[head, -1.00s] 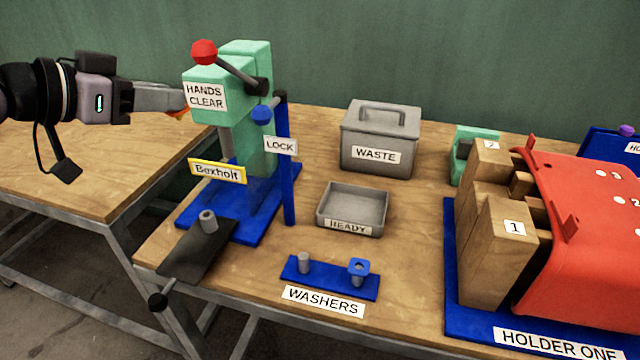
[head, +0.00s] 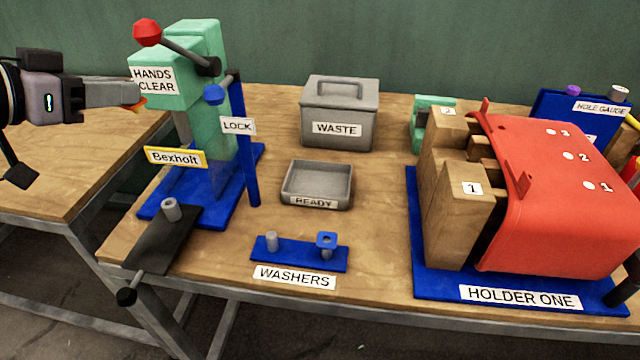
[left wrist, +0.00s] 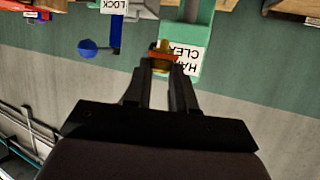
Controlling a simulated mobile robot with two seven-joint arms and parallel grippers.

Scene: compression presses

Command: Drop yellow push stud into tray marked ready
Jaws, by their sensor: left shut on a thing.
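My left gripper (head: 136,94) is in the air at the left, beside the green press head. It is shut on a small yellow stud with an orange-red band (left wrist: 161,56), seen between the fingertips in the left wrist view. In the head view only a small orange-yellow bit of the stud (head: 141,103) shows; the rest is hidden by the fingers and press. The grey tray marked READY (head: 318,182) stands open and empty on the wooden bench, right of the press and lower than the gripper. My right gripper is not in view.
The green press (head: 205,95) with its red-knobbed lever and blue LOCK post (head: 243,160) stands between gripper and tray. A lidded WASTE bin (head: 340,105) is behind the tray, a blue WASHERS strip (head: 298,256) in front. HOLDER ONE (head: 430,275) is to the right.

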